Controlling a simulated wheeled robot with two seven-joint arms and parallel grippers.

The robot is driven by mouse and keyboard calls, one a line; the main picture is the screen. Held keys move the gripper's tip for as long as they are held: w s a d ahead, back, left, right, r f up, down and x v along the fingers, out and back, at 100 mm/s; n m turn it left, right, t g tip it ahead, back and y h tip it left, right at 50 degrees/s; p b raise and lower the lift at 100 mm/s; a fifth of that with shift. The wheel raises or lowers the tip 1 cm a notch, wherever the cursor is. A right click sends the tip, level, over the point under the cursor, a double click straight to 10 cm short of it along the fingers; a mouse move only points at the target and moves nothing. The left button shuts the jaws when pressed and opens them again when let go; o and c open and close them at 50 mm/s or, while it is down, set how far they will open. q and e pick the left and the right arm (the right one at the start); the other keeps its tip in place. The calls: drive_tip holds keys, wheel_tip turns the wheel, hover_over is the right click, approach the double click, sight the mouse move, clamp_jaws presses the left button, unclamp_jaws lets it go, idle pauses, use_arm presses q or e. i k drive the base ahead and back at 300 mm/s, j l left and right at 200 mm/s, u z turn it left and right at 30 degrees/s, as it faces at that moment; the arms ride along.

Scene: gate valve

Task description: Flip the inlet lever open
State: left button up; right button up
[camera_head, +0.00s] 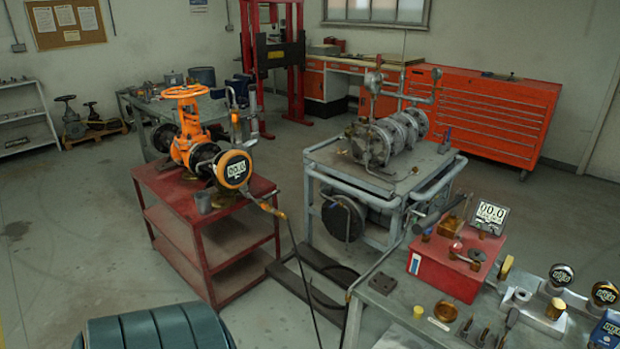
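An orange gate valve (188,135) with an orange handwheel (186,92) stands on a red cart (206,240) at left centre. A small brass-yellow fitting (268,207) sticks out below that plate, where a dark hose (296,250) begins. It may carry the inlet lever, but it is too small to tell a lever or its position. A red box (452,264) on the right bench also has small handle-like parts on top. Neither of my grippers is in view.
A grey bench (392,318) at lower right holds gauges, fittings and a small display (491,215). A grey framed stand with a pump (385,140) is behind. A teal ribbed object (155,328) fills the bottom left. Floor is open left of the cart.

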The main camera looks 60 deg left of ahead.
sight(265, 198)
drive_tip(key=u, duration=1.95)
drive_tip(key=i+j, duration=0.15)
drive_tip(key=i, duration=0.3)
drive_tip(key=i+j, duration=0.15)
drive_tip(key=i, duration=0.3)
drive_tip(key=i+j, duration=0.15)
drive_tip(key=i, duration=0.25)
